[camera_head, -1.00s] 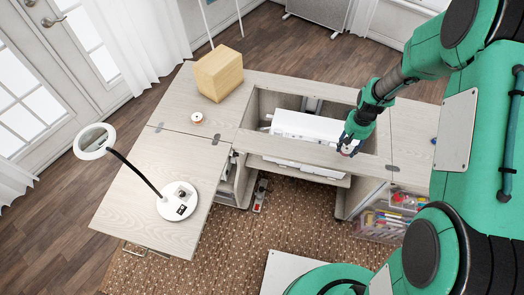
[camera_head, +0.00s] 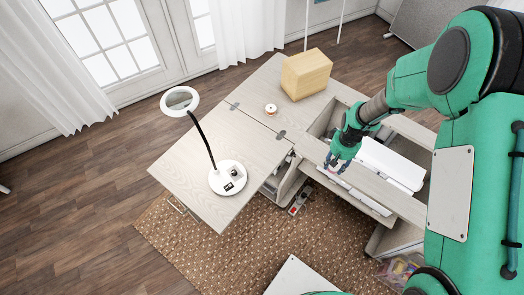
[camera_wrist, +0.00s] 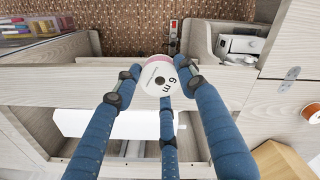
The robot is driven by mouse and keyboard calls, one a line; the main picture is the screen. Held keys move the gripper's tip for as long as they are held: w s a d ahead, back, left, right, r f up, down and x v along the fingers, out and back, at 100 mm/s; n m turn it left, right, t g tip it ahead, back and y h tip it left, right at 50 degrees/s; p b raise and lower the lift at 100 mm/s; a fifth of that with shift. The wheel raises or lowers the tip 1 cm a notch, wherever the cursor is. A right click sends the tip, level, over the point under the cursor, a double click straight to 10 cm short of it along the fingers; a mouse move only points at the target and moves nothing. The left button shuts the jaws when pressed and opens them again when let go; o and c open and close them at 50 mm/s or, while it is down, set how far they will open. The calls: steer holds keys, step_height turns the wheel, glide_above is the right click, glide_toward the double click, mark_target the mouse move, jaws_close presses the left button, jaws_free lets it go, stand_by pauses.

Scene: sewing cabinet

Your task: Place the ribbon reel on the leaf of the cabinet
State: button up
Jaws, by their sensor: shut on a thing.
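My gripper (camera_head: 337,164) is above the front strip of the cabinet, beside the open well. It is shut on the ribbon reel (camera_wrist: 157,80), which has a white face marked "6 m" and a pink rim. The fingers hold the reel at its sides; in the head view it is small and mostly hidden by the fingers. The cabinet's leaf (camera_head: 235,135) is the pale wood panel folded out at the left, level with the top. A magnifier lamp (camera_head: 228,178) stands on its front part, and its rear part is bare.
A wooden box (camera_head: 306,74) and a small orange-and-white spool (camera_head: 271,108) sit on the cabinet top behind the leaf. A white machine (camera_head: 390,165) lies in the open well. The lamp's arm and ring head rise above the leaf.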

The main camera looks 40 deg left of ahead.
steer(key=s+a+n+p, duration=0.2)
steer(key=s+a+n, duration=0.3)
steer(key=s+a, duration=1.3)
steer(key=shift+a+p, duration=0.4)
steer(key=shift+a, duration=0.7)
steer(key=shift+a, duration=0.1)
glide_above(258, 147)
steer(key=shift+f, duration=0.7)
steer(key=shift+f+b, duration=0.3)
steer(key=shift+f, duration=1.45)
steer(key=shift+f, duration=0.15)
